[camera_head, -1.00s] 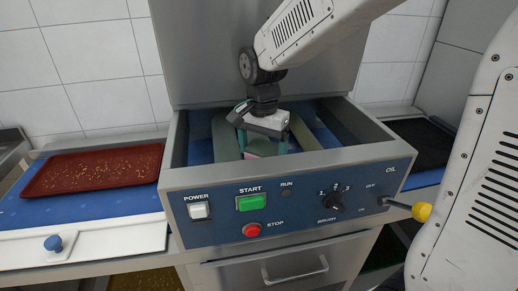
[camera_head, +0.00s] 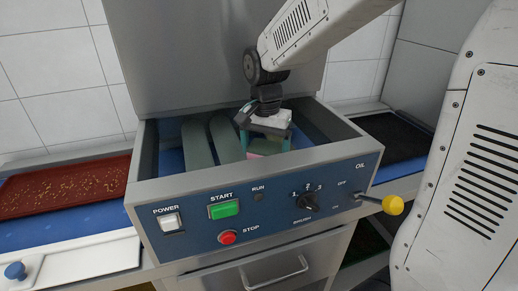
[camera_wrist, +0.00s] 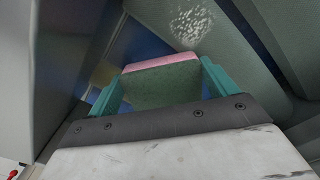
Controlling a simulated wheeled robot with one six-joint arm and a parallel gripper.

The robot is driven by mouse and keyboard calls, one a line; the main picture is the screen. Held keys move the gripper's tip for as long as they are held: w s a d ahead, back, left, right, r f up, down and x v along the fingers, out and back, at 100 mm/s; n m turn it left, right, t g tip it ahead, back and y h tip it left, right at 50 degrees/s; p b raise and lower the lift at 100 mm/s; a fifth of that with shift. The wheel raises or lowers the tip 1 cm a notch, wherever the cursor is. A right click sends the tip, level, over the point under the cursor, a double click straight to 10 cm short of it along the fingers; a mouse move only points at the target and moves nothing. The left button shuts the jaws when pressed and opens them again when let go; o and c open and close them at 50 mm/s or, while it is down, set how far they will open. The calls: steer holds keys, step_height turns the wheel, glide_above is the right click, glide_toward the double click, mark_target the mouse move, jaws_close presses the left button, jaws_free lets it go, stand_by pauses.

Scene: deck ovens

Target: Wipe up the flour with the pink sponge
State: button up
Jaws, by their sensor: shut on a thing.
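My gripper (camera_head: 265,143) is inside the open well of the machine and shut on the pink sponge (camera_head: 262,150). In the wrist view the sponge (camera_wrist: 160,64) shows a pink edge and a dull green face between the two teal fingers. The flour (camera_wrist: 191,25) is a white speckled patch on a grey-green surface, a little beyond the sponge and to its right in the wrist view. The sponge and the flour look apart there. The flour cannot be made out in the head view.
Grey-green rollers (camera_head: 197,146) lie in the well, bounded by its metal rim (camera_head: 250,168). The front panel (camera_head: 240,212) carries buttons, a knob and a yellow-tipped lever (camera_head: 392,204). A red tray (camera_head: 70,186) with crumbs lies left; a dark tray (camera_head: 393,137) lies right.

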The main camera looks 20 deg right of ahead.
mark_target(268, 150)
steer(key=shift+d+f, duration=0.1)
steer(key=shift+d, duration=0.35)
steer(key=shift+d+r, duration=0.1)
steer(key=shift+r, duration=4.15)
